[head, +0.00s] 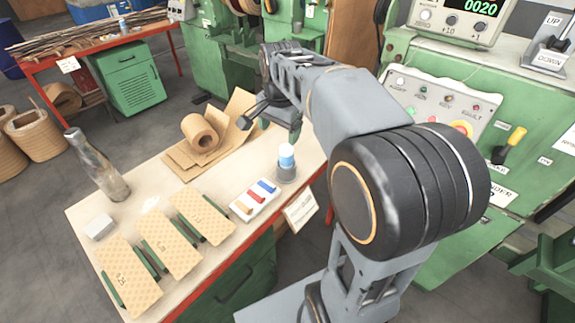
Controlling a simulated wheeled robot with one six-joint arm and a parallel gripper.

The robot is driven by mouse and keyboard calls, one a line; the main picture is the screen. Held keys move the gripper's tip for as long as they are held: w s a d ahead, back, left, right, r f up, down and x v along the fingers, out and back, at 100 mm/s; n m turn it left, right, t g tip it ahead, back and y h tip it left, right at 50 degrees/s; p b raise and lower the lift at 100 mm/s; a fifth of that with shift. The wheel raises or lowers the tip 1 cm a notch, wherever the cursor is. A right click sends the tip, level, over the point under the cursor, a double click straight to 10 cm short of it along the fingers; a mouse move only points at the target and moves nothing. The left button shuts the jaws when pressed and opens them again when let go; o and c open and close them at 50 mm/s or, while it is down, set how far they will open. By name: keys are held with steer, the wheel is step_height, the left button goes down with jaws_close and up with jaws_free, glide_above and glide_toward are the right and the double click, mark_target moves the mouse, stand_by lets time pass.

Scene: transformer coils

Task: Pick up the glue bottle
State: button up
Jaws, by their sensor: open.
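A tall, grimy translucent bottle (97,168) with a narrow neck, which looks like the glue bottle, stands upright at the left end of the workbench (165,200). My gripper (266,125) is open and empty, above the far right part of the bench. It is well to the right of the bottle and apart from it. My arm partly hides the gripper's fingers.
A brown paper roll (200,133) lies on brown sheets near my gripper. A blue-and-white cylinder (287,157) stands on a grey base. A white tray (240,212) holds coloured pieces. Several patterned boards (130,278) lie in front. A green machine (500,85) stands right.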

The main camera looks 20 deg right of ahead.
mark_target(287, 147)
steer(key=w+d+f+m+g+b, duration=0.1)
steer(key=w+d+f+m+b, duration=0.3)
steer(key=w+m, duration=0.3)
steer(key=shift+m+g, duration=0.3)
steer(key=shift+m, duration=0.2)
steer(key=f, duration=0.2)
steer(key=d+f, duration=0.1)
steer(key=f, duration=0.1)
steer(key=w+f, duration=0.1)
steer(key=f, duration=0.2)
steer(key=shift+d, duration=0.3)
steer(key=shift+w+d+f+b, duration=0.1)
steer(key=shift+f+b, duration=0.2)
steer(key=shift+f, duration=1.3)
steer(key=shift+d+f+b, duration=0.1)
steer(key=shift+f+b, duration=0.15)
steer(key=shift+f, duration=1.35)
steer(key=c, duration=1)
